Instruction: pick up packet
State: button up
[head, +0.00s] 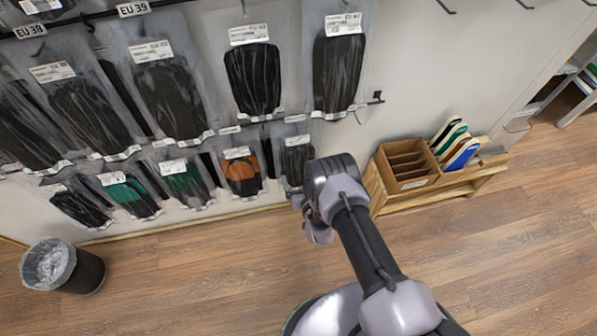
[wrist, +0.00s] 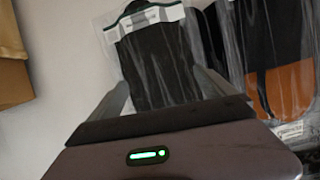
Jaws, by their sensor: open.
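Clear packets with dark insoles and white labels hang in rows on the wall. The dark packet (head: 296,155) at the right end of the lower row is closest to my gripper (head: 293,188), and my arm partly covers its lower part. In the wrist view this packet (wrist: 150,60) hangs straight ahead, its white label at the top. My gripper (wrist: 165,90) is open, with one finger on each side of the packet in the picture. I cannot tell whether the fingers touch it. The packet's lower end is hidden behind my gripper.
A packet with an orange part (head: 242,173) hangs just left; it also shows close by in the wrist view (wrist: 286,85). Larger packets (head: 253,78) hang above. A wooden rack (head: 405,165) with colored insoles stands right. A bin (head: 63,267) stands lower left. The floor between is clear.

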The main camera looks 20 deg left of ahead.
jog(key=shift+w+a+f, duration=0.2)
jog(key=shift+w+f, duration=0.05)
jog(key=shift+w, duration=0.1)
jog(key=shift+r, duration=0.15)
